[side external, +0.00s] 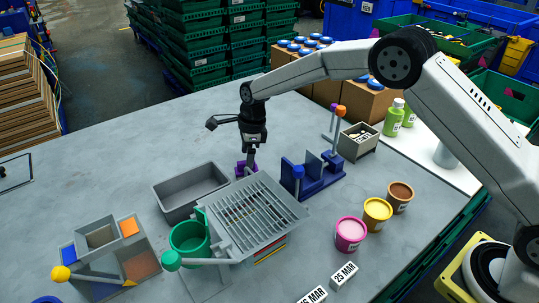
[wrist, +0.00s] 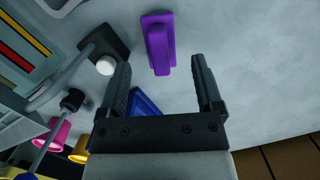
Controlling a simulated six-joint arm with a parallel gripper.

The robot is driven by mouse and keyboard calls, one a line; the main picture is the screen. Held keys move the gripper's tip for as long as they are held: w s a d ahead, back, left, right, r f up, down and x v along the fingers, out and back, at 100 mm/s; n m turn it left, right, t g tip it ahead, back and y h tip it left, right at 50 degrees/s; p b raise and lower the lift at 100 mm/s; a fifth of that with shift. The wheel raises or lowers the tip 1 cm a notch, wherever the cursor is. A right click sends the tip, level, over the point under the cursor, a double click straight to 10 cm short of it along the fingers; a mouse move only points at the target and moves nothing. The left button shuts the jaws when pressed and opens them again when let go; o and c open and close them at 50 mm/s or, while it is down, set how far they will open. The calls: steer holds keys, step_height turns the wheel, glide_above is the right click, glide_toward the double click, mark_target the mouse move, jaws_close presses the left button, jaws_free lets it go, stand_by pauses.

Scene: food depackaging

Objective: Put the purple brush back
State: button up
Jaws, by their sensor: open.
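The purple brush (side external: 240,168), a short purple piece, is on the grey table between the grey bin and the blue rack, directly below my gripper (side external: 251,150). In the wrist view the purple brush (wrist: 158,45) shows as a flat base with a raised bar. It lies just beyond and between the fingertips of my gripper (wrist: 159,62), apart from both. My gripper is open and empty, pointing down. A blue rack (side external: 312,178) stands right of the brush; whether it has a place for the brush I cannot tell.
A grey bin (side external: 170,185) and a slatted grate (side external: 262,212) with a green cup (side external: 189,238) stand close in front. Pink (side external: 350,234), yellow (side external: 377,213) and brown (side external: 400,196) tubs stand to the right.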

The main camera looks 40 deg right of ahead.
step_height(320, 180, up, 9)
steer(key=d, duration=0.1)
steer(key=shift+s+d, duration=0.15)
steer(key=shift+s, duration=0.1)
stand_by(0.6)
steer(key=s+d+f+n, duration=0.1)
steer(key=s+d+n, duration=0.3)
steer(key=s+n, duration=0.3)
steer(key=s+d+f+n+t+h, duration=0.1)
steer(key=s+d+n, duration=0.3)
steer(key=s+n, duration=0.4)
steer(key=s+d+f+n, duration=0.1)
steer(key=s+d+n, duration=0.3)
steer(key=s, duration=1)
steer(key=shift+s+d+f+n+t+h, duration=0.1)
steer(key=shift+f+n+t+h, duration=0.1)
steer(key=shift+n, duration=0.65)
steer(key=shift+f+n+t+h, duration=0.1)
steer(key=shift+f+n+t, duration=0.1)
steer(key=shift+n, duration=0.65)
